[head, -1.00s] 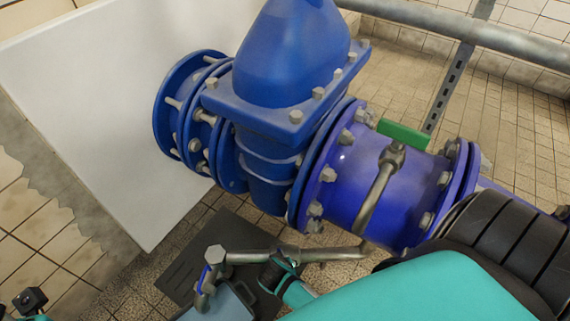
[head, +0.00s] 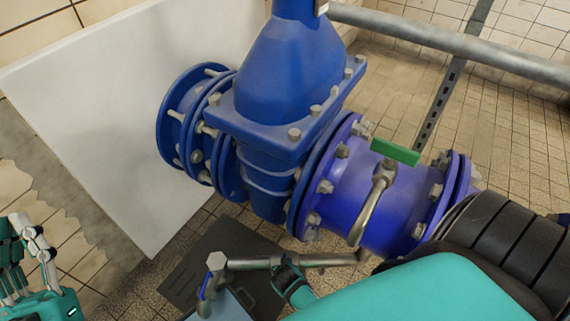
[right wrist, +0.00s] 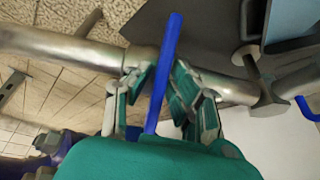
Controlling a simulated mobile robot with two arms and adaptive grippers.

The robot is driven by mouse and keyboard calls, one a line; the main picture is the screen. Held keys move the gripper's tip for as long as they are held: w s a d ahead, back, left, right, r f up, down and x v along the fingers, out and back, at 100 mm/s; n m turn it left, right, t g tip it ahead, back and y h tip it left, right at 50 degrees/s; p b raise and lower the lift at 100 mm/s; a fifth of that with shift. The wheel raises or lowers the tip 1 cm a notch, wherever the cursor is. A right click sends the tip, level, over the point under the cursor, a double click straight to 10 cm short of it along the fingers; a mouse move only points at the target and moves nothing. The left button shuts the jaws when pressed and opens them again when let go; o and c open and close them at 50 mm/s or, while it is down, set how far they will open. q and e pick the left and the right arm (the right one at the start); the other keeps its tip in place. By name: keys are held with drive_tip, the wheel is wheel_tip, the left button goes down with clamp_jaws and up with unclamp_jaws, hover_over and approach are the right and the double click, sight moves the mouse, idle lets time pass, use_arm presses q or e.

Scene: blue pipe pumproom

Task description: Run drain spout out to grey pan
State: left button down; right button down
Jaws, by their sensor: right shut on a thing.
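The drain spout (head: 325,261) is a grey metal pipe below the blue valve, with an elbow and a short downturned end (head: 206,302) at its left. A pale blue-grey surface, seemingly the pan (head: 235,306), shows partly under the spout end; the rest is hidden. My left gripper (head: 30,245) is raised at the left edge, its opening unclear.
The big blue valve (head: 275,95) and flanged pipe (head: 370,190) fill the middle. A bent grey pipe with a green handle (head: 396,151) stands on its side. A white panel (head: 110,110) is behind left. A dark mat (head: 215,248) lies on the tiled floor.

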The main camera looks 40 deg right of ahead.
drive_tip(key=c, duration=1.4)
unclamp_jaws()
drive_tip(key=shift+o, duration=0.2)
